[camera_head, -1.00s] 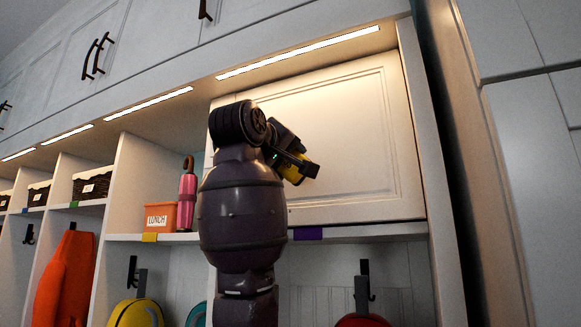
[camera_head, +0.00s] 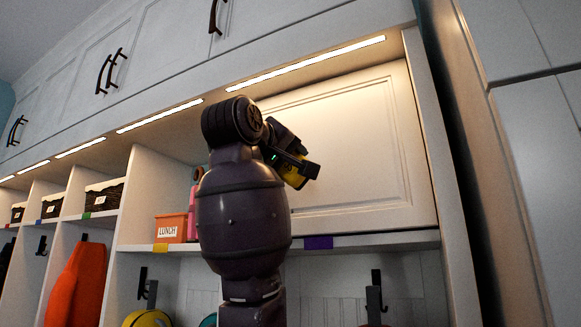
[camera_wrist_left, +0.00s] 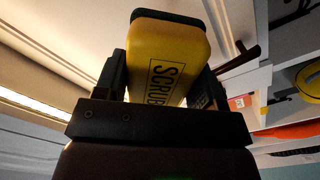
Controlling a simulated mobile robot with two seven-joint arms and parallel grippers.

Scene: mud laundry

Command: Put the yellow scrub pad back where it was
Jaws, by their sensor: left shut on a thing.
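The yellow scrub pad (camera_wrist_left: 165,58), with a dark edge and the letters SCRUB in view, is held between the fingers of my left gripper (camera_wrist_left: 160,85). In the head view my left gripper (camera_head: 292,166) is raised in front of a closed cream panel door (camera_head: 360,140), and part of the yellow pad (camera_head: 295,175) shows between its fingers. My left arm hides the left part of that door and some of the shelf. My right gripper is not in view.
An orange LUNCH bin (camera_head: 171,229) and a pink bottle (camera_head: 194,205), partly hidden by my arm, stand on the shelf left of the door. Wicker baskets (camera_head: 103,197) sit in cubbies further left. A purple tag (camera_head: 318,243) marks the shelf edge below the door.

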